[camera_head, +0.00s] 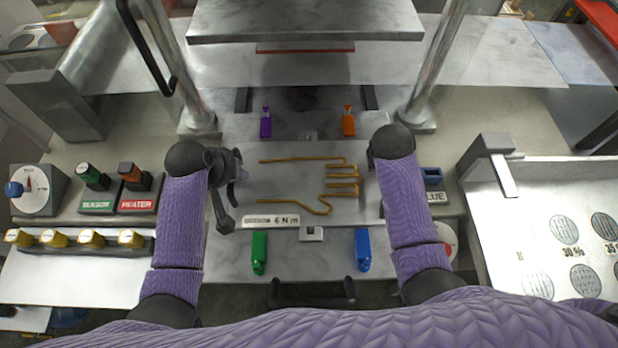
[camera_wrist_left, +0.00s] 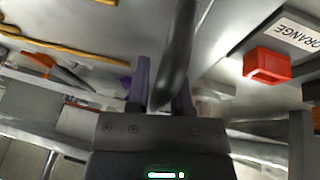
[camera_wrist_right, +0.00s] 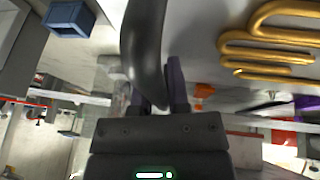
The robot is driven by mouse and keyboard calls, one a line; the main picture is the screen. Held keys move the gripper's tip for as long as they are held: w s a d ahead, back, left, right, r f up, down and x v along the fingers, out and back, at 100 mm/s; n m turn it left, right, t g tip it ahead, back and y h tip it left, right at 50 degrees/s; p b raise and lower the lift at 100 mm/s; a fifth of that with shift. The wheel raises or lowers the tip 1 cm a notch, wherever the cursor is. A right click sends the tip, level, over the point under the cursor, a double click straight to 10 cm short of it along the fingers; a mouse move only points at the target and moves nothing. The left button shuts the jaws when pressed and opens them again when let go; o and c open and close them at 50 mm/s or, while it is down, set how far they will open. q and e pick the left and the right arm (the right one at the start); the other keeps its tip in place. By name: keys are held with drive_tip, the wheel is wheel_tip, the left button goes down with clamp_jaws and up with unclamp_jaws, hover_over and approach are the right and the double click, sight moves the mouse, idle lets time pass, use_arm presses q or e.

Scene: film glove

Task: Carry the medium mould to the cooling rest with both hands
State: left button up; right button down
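The mould (camera_head: 285,180) is a grey metal plate with a golden hand-shaped outline. It lies flat in the middle of the bench in the head view. My left gripper (camera_head: 232,188) is at its left edge; in the left wrist view its fingers (camera_wrist_left: 162,92) close around a dark curved handle (camera_wrist_left: 180,50). My right gripper is hidden behind my right arm in the head view; in the right wrist view its fingers (camera_wrist_right: 160,92) close around another dark handle (camera_wrist_right: 142,45). Golden outline (camera_wrist_right: 265,40) shows beside it. I cannot identify the cooling rest.
Purple (camera_head: 265,122), orange (camera_head: 348,121), green (camera_head: 259,252) and blue (camera_head: 362,250) clamps surround the mould. A thick metal plate (camera_head: 305,20) hangs above the back between two posts. Sensor and heater boxes (camera_head: 137,190) stand left. A pale tray with round grilles (camera_head: 520,240) stands right.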

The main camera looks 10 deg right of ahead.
use_arm(q)
clamp_jaws()
drive_tip(key=shift+r, duration=0.1)
idle(1.1)
